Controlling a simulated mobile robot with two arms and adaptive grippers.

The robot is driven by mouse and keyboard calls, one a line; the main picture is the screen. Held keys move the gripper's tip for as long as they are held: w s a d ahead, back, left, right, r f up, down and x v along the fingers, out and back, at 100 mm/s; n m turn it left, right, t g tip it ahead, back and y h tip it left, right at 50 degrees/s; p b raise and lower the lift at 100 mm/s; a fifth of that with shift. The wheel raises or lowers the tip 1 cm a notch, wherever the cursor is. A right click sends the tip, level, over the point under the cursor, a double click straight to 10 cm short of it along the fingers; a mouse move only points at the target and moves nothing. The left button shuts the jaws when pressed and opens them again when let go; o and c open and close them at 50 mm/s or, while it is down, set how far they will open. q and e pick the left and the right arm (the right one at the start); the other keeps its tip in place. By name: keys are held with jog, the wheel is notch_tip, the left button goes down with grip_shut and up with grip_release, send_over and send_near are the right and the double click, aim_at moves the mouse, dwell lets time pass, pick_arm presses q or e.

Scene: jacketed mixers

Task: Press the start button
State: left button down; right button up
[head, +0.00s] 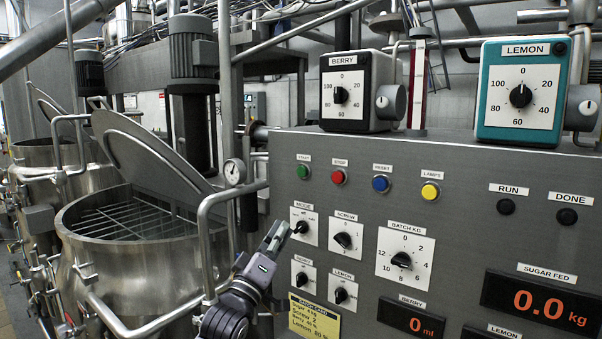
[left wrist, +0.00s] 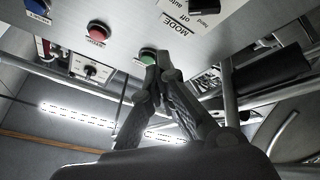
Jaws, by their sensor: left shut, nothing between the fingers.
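The green start button (head: 303,172) is at the upper left of the grey control panel, under a small START label. It also shows in the left wrist view (left wrist: 148,55), just beyond my fingertips. My left gripper (head: 276,236) is shut and empty. In the head view it is below and to the left of the green button, by the panel's left edge near the MODE knob. In the left wrist view its closed fingers (left wrist: 156,74) point toward the panel and partly overlap the button's lower edge. They look apart from it in the head view. My right gripper is not in view.
Red (head: 338,177), blue (head: 381,184) and yellow (head: 430,191) buttons continue the row to the right. The MODE knob (head: 302,227) sits below. A steel mixer (head: 140,250) with open lid and a bent pipe rail (head: 205,225) stand left of the panel.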

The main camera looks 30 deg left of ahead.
aim_at(302, 171)
pick_arm(q)
jog(key=s+a+r+n+t, duration=0.1)
jog(key=a+r+n+t, duration=0.1)
jog(key=r, duration=0.9)
jog(key=shift+s+a+n+t+y, duration=0.3)
jog(key=shift+s+a+t, duration=0.05)
jog(key=shift+a+t, duration=0.6)
jog(key=shift+f, duration=0.1)
jog(key=shift+w+d+b, duration=0.1)
jog(key=shift+w+d, duration=0.15)
jog(key=shift+w, duration=1.2)
jog(key=shift+w+d+b, duration=0.15)
jog(key=shift+w+d, duration=0.1)
jog(key=shift+w, duration=1.25)
jog(key=shift+w+d+b, duration=0.1)
jog(key=shift+w+d, duration=0.15)
jog(key=shift+w, duration=1.2)
jog(key=shift+w, duration=0.4)
jog(key=shift+w+d, duration=0.1)
jog(key=shift+w, duration=0.3)
jog(key=shift+s, duration=0.85)
